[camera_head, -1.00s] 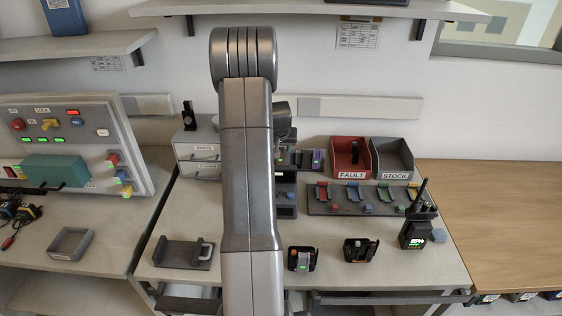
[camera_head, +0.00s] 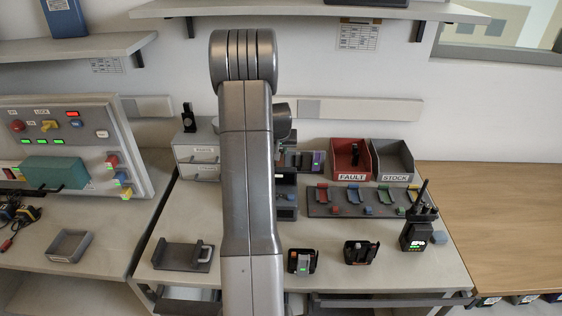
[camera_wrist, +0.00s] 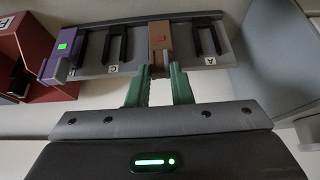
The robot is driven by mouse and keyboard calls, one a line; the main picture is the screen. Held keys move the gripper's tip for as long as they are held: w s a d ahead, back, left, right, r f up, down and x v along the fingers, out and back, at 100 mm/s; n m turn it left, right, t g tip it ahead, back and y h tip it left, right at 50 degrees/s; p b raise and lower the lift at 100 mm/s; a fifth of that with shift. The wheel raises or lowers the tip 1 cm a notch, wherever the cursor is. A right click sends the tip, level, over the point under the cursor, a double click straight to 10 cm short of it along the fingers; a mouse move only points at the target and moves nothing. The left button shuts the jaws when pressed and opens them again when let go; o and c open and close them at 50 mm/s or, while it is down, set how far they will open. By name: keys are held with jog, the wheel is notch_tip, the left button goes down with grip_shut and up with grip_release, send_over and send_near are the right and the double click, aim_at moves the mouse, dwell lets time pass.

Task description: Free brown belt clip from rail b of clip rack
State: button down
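The brown belt clip (camera_wrist: 160,39) sits on the clip rack (camera_wrist: 88,64) in the wrist view, between the empty rails marked C and A. My gripper (camera_wrist: 160,70) has its two green fingers at the clip's near end, one on each side. The fingertips are about a clip's width apart; whether they press on it I cannot tell. A purple clip (camera_wrist: 61,58) with a green light sits at the rack's left end. In the head view my arm hides the brown clip and my gripper; the purple clip (camera_head: 318,160) shows just right of the arm.
A red FAULT bin (camera_head: 350,171) and a grey STOCK bin (camera_head: 393,174) stand right of the rack; the red bin (camera_wrist: 22,45) is close by in the wrist view. Coloured clips (camera_head: 353,194), handheld radios (camera_head: 416,238) and a grey cradle (camera_head: 180,259) occupy the bench.

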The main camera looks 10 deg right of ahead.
jog(key=shift+r, duration=0.1)
dwell(0.4)
notch_tip(320, 180, up, 6)
jog(key=p, duration=0.3)
jog(key=shift+r, duration=0.25)
dwell(0.9)
jog(key=shift+r, duration=0.1)
